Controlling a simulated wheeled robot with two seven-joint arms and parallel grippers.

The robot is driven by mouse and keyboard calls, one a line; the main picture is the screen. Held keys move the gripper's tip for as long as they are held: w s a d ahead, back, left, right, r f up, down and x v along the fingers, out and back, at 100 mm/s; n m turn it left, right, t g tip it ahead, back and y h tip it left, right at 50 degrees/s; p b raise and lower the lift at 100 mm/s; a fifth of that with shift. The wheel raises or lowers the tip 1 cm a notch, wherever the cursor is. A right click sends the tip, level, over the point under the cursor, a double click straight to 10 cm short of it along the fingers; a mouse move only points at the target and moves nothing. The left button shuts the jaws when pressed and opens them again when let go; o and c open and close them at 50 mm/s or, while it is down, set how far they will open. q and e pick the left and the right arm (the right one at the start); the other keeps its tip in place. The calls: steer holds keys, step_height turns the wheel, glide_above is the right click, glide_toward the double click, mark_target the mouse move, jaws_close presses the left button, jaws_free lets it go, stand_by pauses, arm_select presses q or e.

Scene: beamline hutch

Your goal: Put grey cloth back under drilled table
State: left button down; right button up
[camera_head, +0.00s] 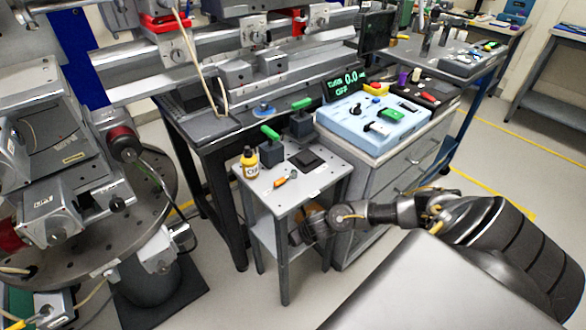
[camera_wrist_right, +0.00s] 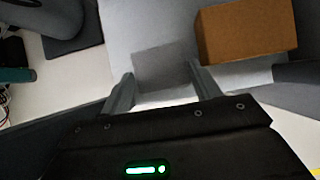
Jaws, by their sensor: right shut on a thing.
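The small grey drilled table (camera_head: 300,197) stands in the middle of the head view, with a lower shelf (camera_head: 262,236) under its top. My right arm reaches in from the right, and my right gripper (camera_wrist_right: 163,88) is below the tabletop, mostly hidden by it in the head view. In the right wrist view its two fingers stand apart with the grey cloth (camera_wrist_right: 162,62), a darker grey patch, between them. The gripper is shut on the cloth, over a paler grey surface. The cloth cannot be made out in the head view. My left gripper is not in view.
A brown box (camera_wrist_right: 246,30) sits close beside the right finger. A yellow-capped bottle (camera_head: 250,163), green-handled blocks (camera_head: 271,150) and an orange-handled tool (camera_head: 285,179) are on the tabletop. A grey drawer cabinet (camera_head: 385,180) stands right of the table.

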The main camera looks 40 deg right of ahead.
steer(key=shift+w, duration=0.55)
steer(key=shift+w+f, duration=0.25)
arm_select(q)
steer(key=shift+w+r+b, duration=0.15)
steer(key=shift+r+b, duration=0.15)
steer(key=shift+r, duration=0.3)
arm_select(e)
steer(key=shift+f, duration=1.5)
steer(key=shift+f, duration=0.1)
steer(key=o, duration=0.7)
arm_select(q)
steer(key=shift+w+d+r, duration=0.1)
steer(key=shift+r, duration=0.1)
